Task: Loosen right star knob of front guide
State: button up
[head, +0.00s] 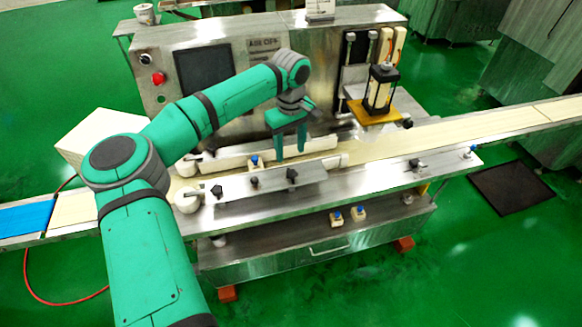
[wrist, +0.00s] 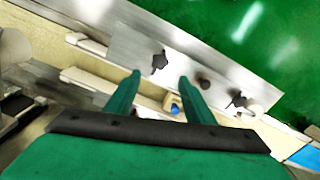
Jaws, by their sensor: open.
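The front guide is a bare metal plate (head: 262,194) along the near side of the conveyor; it also shows in the wrist view (wrist: 130,42). Its right star knob (head: 292,174) is black and sits on the plate; in the wrist view this knob (wrist: 159,61) appears just beyond the gap between my fingertips. A left star knob (head: 217,190) and a round dark knob (head: 254,182) are on the same plate. My gripper (head: 290,153) points down, open and empty, above and slightly behind the right star knob, apart from it. Its green fingers also show in the wrist view (wrist: 160,76).
A small beige block with a blue top (head: 254,161) sits on the conveyor beside my fingers. A white roller (head: 187,201) is at the guide's left end. The encrusting machine's cabinet (head: 215,45) stands behind. Another black knob (head: 414,162) is farther right; open floor lies in front.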

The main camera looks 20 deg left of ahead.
aim_at(291, 172)
notch_tip(291, 172, down, 9)
jog(key=shift+r, duration=0.15)
dwell(0.4)
jog(key=c, duration=1)
jog(key=shift+c, duration=0.2)
